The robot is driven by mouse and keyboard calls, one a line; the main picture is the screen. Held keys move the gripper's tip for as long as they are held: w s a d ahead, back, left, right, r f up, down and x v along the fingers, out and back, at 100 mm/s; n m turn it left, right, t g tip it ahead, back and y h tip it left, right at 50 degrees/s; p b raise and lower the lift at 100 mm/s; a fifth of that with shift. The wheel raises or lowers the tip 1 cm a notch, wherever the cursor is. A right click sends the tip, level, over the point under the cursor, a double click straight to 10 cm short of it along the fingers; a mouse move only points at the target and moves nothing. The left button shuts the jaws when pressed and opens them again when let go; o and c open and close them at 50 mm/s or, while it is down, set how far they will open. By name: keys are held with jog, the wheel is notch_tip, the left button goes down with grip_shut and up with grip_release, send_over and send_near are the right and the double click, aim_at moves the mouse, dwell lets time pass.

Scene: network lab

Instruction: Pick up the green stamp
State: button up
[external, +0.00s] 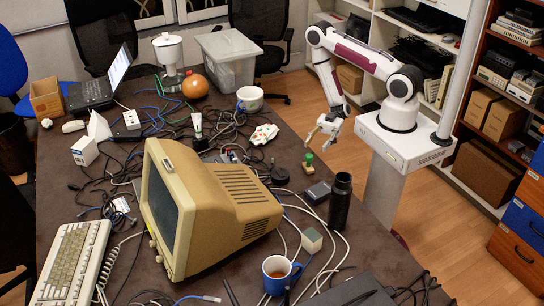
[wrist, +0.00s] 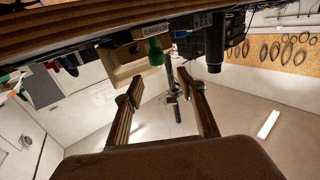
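The green stamp (external: 309,160) stands upright near the table's right edge, with a green knob on top. It also shows in the wrist view (wrist: 155,52), upside down, just beyond the fingertips. My gripper (external: 317,143) is in the air above and slightly right of the stamp in the external view. In the wrist view my two fingers (wrist: 158,82) are apart with nothing between them. The gripper is open and not touching the stamp.
A black bottle (external: 340,201), a black box (external: 317,192) and a dark round object (external: 279,175) stand near the stamp. The beige monitor (external: 205,205) stands left. Playing cards (external: 264,134) lie behind. Loose cables (external: 300,225) cover much of the table.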

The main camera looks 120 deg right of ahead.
aim_at(309, 155)
jog(key=shift+x, duration=0.95)
jog(key=shift+w+a+f, duration=0.1)
jog(key=shift+w, duration=0.05)
jog(key=shift+w+a+f, duration=0.25)
jog(key=shift+w+a, duration=0.15)
jog(key=shift+w, duration=0.2)
jog(key=shift+w+a+f, duration=0.25)
jog(key=shift+w+a, duration=0.2)
jog(key=shift+w, duration=0.2)
jog(key=shift+x, duration=0.9)
grip_shut()
